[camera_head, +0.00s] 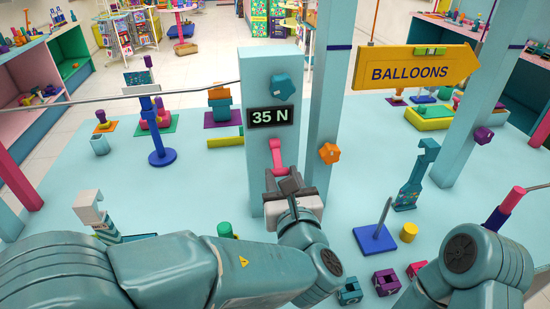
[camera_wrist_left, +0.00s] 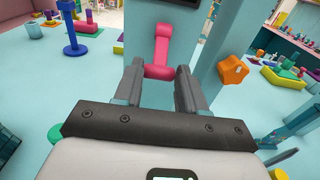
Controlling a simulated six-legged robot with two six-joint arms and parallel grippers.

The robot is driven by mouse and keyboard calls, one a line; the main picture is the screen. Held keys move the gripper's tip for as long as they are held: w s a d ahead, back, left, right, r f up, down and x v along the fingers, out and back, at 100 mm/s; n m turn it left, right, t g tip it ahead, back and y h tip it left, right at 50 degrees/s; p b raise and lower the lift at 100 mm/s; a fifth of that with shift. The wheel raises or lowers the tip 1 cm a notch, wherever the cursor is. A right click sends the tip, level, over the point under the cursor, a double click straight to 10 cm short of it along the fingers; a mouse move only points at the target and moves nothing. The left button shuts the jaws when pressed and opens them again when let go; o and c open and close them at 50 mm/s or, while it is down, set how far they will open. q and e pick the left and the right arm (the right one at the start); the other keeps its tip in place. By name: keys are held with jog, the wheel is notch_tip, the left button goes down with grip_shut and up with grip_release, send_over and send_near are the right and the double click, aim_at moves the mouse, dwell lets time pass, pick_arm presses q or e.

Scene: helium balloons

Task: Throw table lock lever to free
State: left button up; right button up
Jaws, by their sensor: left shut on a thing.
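A pink lever (camera_head: 278,156) is mounted on the front of a pale teal post (camera_head: 258,190), below a black display reading "35 N" (camera_head: 270,117). My left gripper (camera_head: 279,178) is at the lever's lower end. In the left wrist view the pink lever (camera_wrist_left: 161,47) hangs down the post, and its wide bottom end lies between the fingertips of my left gripper (camera_wrist_left: 159,78). The left gripper is shut on this lever. My right arm comes in at the lower right, but its gripper is not in view.
An orange knob (camera_head: 329,153) is on the neighbouring post, right of the lever. A yellow "BALLOONS" sign (camera_head: 415,70) hangs at upper right. A blue base with a spike (camera_head: 375,238) and small blocks (camera_head: 386,282) stand on the table right of my left wrist.

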pick_arm(q)
jog(key=shift+s+r, duration=0.2)
jog(key=shift+r, duration=0.5)
jog(key=o, duration=0.9)
jog(key=shift+f, duration=0.1)
jog(key=shift+o, duration=0.2)
jog(key=shift+s, duration=0.1)
jog(key=shift+f, duration=0.1)
jog(key=v, duration=0.4)
jog(key=v, duration=0.4)
jog(key=shift+b, duration=0.4)
